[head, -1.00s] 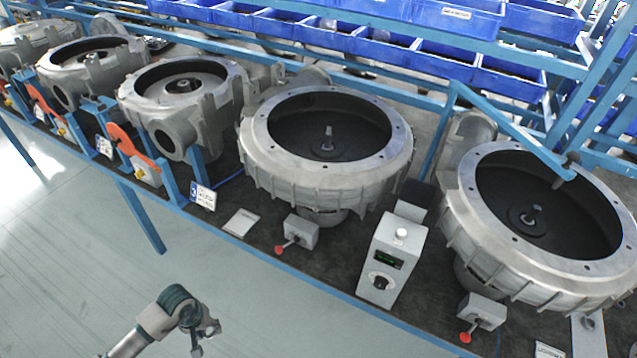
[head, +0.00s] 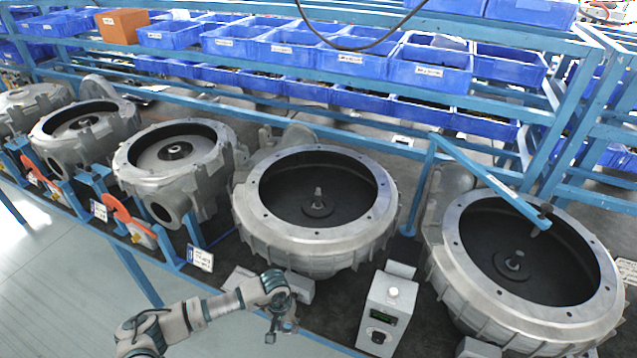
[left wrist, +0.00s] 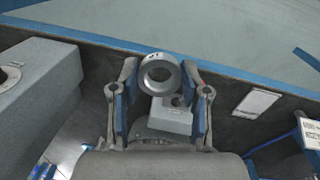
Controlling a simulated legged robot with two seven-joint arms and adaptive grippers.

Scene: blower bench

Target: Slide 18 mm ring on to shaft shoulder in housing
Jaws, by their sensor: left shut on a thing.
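My left gripper (head: 280,325) is in front of the middle large round housing (head: 385,225), low near the bench's front edge. In the left wrist view, its two fingers (left wrist: 159,78) are shut on a grey metal ring (left wrist: 144,74), which has a small dark mark on its rim that I cannot read. The ring's open bore faces the camera. A short stepped shaft (head: 318,197) stands upright in the middle of that housing's dark bowl. A second large housing (head: 460,270) at the right has a similar shaft (head: 515,262). My right gripper is not in view.
A grey control box (head: 382,318) stands right of my left gripper. A blue arm post (head: 490,180) reaches over the right housing. Smaller housings (head: 205,180) line the bench at the left. Blue bins (head: 430,70) fill the rack behind. Space above the middle bowl is clear.

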